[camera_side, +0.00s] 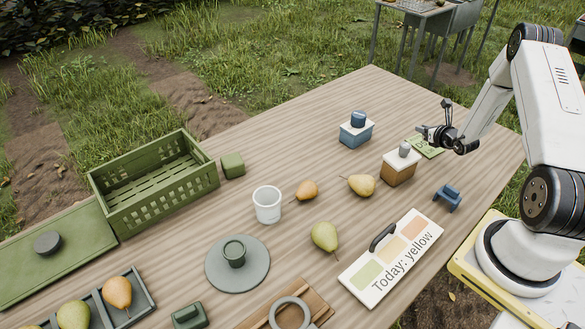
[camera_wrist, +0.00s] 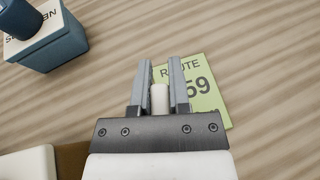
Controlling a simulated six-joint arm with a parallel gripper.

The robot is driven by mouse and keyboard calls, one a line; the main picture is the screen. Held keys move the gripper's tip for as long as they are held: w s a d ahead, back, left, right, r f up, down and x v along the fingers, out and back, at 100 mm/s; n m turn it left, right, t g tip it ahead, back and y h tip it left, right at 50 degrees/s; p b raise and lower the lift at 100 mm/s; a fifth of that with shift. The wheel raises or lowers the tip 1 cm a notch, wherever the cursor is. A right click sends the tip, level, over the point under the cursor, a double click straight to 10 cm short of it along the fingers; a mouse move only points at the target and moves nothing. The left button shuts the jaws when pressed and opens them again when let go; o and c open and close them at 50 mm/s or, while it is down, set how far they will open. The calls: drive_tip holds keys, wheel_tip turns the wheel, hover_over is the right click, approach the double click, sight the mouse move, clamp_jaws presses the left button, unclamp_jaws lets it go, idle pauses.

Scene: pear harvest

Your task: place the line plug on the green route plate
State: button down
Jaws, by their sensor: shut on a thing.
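My gripper (camera_side: 424,131) is at the far right part of the table, above the green route plate (camera_side: 431,149). In the wrist view the gripper (camera_wrist: 160,80) is shut on a pale, rounded plug (camera_wrist: 160,101), which I take as the line plug. The plug shows over the left part of the green plate (camera_wrist: 205,108), which reads "ROUTE" and "59". Whether the plug touches the plate cannot be told. The fingers and plug hide part of the plate. The plug is not clear in the side view.
A brown box (camera_side: 398,174) with a white top and grey knob stands close by, in front of the plate. A blue box (camera_side: 355,136) with a blue knob stands to the left. A small blue piece (camera_side: 448,197), pears, a cup (camera_side: 267,206) and a green crate (camera_side: 160,201) are farther off.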

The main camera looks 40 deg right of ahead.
sight(417, 145)
drive_tip(key=shift+w+d+f, duration=0.2)
drive_tip(key=shift+w+f, duration=0.05)
drive_tip(key=shift+f, duration=0.1)
drive_tip(key=shift+f, duration=0.1)
drive_tip(key=shift+w+d+f, duration=0.15)
drive_tip(key=shift+w+f, duration=0.05)
drive_tip(key=shift+f, duration=1.55)
drive_tip(key=shift+f, duration=0.15)
drive_tip(key=c, duration=0.6)
unclamp_jaws()
